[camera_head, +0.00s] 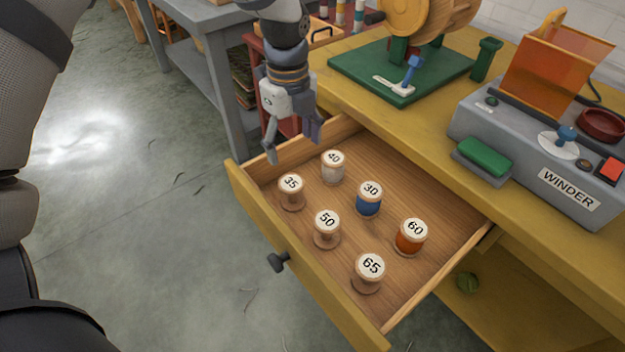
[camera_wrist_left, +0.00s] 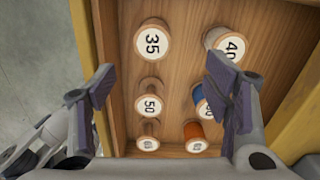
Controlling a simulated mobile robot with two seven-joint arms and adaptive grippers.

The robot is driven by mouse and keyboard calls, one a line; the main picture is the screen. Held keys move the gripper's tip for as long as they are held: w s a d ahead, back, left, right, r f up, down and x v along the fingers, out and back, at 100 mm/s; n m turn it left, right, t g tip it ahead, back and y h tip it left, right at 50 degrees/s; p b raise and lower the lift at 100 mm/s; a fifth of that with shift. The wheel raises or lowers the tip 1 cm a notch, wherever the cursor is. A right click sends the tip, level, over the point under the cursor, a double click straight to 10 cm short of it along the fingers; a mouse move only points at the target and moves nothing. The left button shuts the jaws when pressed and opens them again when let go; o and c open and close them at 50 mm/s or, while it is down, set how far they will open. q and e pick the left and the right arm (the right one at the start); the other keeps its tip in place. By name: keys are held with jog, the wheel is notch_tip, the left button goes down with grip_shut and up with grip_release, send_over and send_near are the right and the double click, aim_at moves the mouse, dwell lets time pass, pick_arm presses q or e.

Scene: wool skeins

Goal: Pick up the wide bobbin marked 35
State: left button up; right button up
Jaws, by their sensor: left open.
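The bobbin marked 35 (camera_head: 291,192) stands upright in the open drawer (camera_head: 432,276), at its far left corner in the head view. Its body looks bare brown wood under a white round label. In the left wrist view the 35 bobbin (camera_wrist_left: 152,40) is near the top, a little left of centre. My left gripper (camera_head: 292,150) is open and empty, pointing down above the drawer's far left end. In the left wrist view its fingers (camera_wrist_left: 165,90) are spread wide, with nothing between their pads. My right gripper is not in view.
Bobbins marked 40 (camera_head: 333,167), 30 (camera_head: 369,198), 50 (camera_head: 326,229), 60 (camera_head: 410,236) and 65 (camera_head: 368,272) also stand in the drawer. The grey winder (camera_head: 540,150) and a green board (camera_head: 400,75) sit on the yellow table (camera_head: 440,122) behind.

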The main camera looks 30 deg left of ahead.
aim_at(291, 182)
pick_arm(q)
jog(key=f, duration=0.3)
jog(key=s+f, duration=0.1)
jog(key=f, duration=0.3)
jog(key=f+b, duration=0.1)
jog(key=f, duration=0.3)
jog(key=shift+s+a, duration=0.15)
jog(key=shift+a, duration=0.05)
jog(key=shift+f, duration=0.3)
jog(key=c, duration=1.2)
